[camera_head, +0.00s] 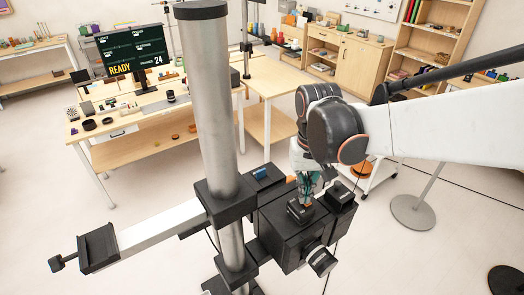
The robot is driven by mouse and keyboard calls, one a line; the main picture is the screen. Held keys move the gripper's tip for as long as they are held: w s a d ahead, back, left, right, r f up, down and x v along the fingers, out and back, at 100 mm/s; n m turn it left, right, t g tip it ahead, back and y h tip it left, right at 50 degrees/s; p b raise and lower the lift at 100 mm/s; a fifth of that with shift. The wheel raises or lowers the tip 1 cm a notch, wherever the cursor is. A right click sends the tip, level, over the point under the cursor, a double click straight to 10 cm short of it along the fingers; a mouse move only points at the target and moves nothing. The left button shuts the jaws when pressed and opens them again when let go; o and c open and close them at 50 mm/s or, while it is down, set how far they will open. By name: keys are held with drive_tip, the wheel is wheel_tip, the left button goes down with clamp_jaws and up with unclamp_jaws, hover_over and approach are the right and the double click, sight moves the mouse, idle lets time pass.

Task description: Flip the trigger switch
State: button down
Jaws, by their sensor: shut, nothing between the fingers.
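A black box (280,237) is mounted on the metal post at the lower middle. On its top is a small black raised block (299,212), which may be the trigger switch; its lever position is too small to tell. My gripper (306,202) points down just above this block, with its fingers shut and nothing visible between them. Whether the fingertips touch the block cannot be told. My arm comes in from the right and partly hides the area behind the gripper. A second black block (341,195) sits at the box's right corner.
A thick metal post (212,100) stands left of the gripper, with a horizontal rail (165,225) reaching left. A monitor (134,52) reading "READY" and "24" stands on a wooden bench at the back left. Shelves (430,40) stand at the back right. Open floor lies at the lower left.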

drive_tip(key=shift+f, duration=0.15)
drive_tip(key=shift+s+a+r+p, duration=0.1)
drive_tip(key=shift+r+p, duration=1.05)
drive_tip(key=shift+r, duration=0.65)
drive_tip(key=shift+s+a+r+p, duration=0.1)
drive_tip(key=shift+r+p, duration=1.05)
drive_tip(key=shift+r, duration=0.6)
drive_tip(key=shift+w+d, duration=0.1)
drive_tip(key=shift+d, duration=0.05)
